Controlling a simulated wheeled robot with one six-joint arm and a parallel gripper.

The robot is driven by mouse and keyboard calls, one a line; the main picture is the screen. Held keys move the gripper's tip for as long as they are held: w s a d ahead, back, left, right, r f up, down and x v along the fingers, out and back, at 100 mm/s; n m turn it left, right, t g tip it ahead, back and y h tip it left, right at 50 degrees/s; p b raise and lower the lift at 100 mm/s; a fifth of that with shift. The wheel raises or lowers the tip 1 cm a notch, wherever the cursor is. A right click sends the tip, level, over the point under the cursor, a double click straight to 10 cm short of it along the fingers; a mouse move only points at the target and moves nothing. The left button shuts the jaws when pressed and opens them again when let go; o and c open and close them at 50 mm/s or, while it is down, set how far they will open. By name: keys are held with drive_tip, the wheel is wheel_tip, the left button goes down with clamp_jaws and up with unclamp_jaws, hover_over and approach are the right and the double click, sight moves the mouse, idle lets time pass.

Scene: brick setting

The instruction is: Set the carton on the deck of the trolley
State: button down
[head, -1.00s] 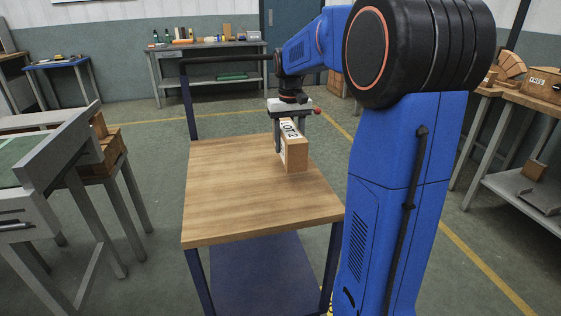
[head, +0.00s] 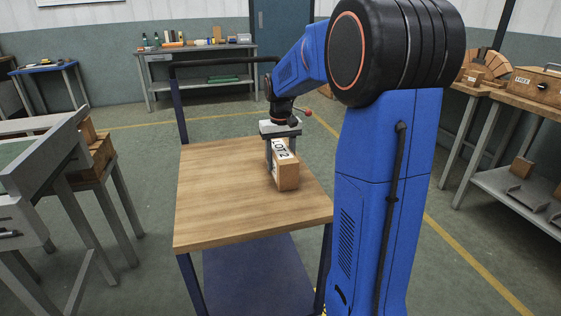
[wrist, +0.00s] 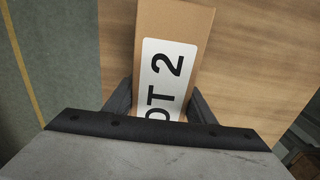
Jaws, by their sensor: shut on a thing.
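The carton (head: 287,174) is a brown box with a white label reading "LOT 2" in part. In the wrist view, the carton (wrist: 174,22) lies between the two dark fingers of my gripper (wrist: 160,100), with the deck (wrist: 262,60) beneath.
The trolley has a dark handle frame (head: 178,100) at its far left and a blue lower shelf (head: 255,275). The deck's left and front are bare.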

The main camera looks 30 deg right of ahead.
drive_tip(key=shift+f, duration=0.1)
drive_tip(key=c, duration=0.8)
unclamp_jaws()
